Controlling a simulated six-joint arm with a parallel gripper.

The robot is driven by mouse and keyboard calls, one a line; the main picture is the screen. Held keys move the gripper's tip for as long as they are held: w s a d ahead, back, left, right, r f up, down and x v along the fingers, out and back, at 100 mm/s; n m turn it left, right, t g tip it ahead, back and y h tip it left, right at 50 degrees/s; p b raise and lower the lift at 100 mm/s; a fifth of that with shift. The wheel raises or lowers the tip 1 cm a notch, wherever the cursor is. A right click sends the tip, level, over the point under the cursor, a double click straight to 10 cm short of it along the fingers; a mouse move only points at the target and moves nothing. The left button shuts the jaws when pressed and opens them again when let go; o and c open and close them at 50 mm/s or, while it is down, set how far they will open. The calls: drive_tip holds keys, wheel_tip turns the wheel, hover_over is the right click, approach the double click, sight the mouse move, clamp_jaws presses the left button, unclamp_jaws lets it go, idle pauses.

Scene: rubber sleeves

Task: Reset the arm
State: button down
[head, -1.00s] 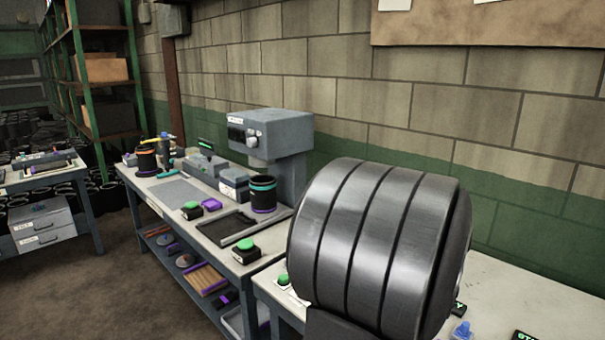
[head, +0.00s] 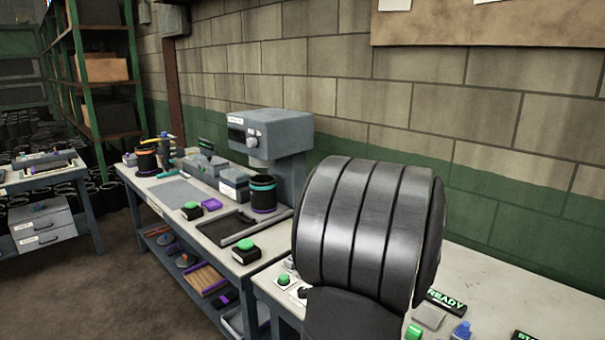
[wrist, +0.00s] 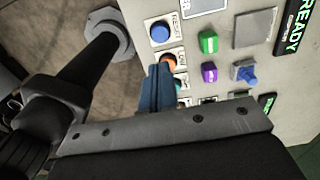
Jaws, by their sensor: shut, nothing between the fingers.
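The control panel (wrist: 220,50) lies on the pale bench top in the wrist view. A round blue button (wrist: 160,31) sits on a white plate with a small label that is hard to read, perhaps "RESET". An orange button (wrist: 169,61) lies just below it, partly covered by my gripper (wrist: 160,70). My gripper's blue fingers are shut and empty, with their tips close to the orange button. I cannot tell whether they touch it. A green READY display (wrist: 292,28) is at the panel's right; it also shows in the head view (head: 446,301). My arm hides the gripper in the head view.
Green (wrist: 208,41) and purple (wrist: 209,72) blocks and a blue knob (wrist: 244,72) stand right of the fingers. A grey square plate (wrist: 255,28) is above the knob. In the head view, a workbench (head: 190,220) with a grey press (head: 270,130) stands left.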

wheel_tip(320, 180, up, 6)
drive_tip(key=shift+f, duration=0.25)
idle(0.5)
